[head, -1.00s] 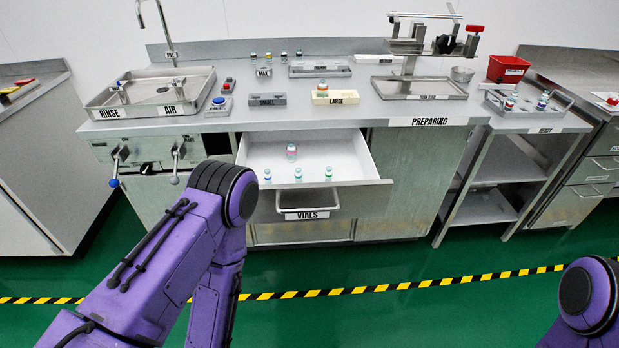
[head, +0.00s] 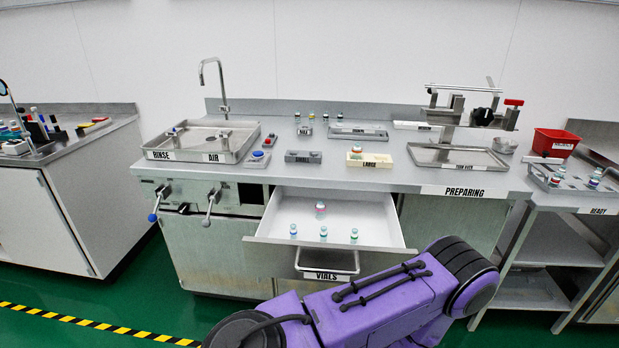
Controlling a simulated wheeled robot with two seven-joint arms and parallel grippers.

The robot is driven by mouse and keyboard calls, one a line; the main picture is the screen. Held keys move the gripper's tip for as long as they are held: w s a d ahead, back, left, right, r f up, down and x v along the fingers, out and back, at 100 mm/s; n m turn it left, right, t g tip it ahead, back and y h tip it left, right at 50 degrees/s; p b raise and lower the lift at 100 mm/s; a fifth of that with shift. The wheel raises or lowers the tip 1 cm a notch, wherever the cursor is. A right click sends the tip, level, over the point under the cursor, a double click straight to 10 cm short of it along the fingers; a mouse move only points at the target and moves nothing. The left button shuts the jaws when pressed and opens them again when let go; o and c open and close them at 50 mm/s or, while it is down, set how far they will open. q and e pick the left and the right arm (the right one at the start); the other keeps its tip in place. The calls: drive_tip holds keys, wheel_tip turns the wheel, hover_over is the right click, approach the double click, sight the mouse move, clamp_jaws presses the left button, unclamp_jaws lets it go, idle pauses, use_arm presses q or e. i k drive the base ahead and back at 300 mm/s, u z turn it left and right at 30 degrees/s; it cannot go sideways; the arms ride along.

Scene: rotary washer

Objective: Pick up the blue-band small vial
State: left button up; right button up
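The open drawer (head: 275,246) labelled VIALS holds three small vials in a front row: a left one (head: 293,231), a middle one (head: 323,234) and a right one (head: 354,236). All three stand upright and look bluish to teal; I cannot tell which has the blue band. A larger vial with a pinkish band (head: 320,211) stands behind them. Neither of my grippers is in view. One of my purple arms crosses the bottom of the view, in front of the drawer's lower right side.
On the counter are a SMALL holder (head: 303,157), a LARGE holder (head: 377,161) with a vial in it, a sink tray (head: 200,155) and a metal tray (head: 458,158). Several small vials stand at the back. A red bin (head: 553,143) is at right.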

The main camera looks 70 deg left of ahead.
sight(293, 230)
drive_tip(key=i, duration=1.05)
drive_tip(key=u, duration=2.35)
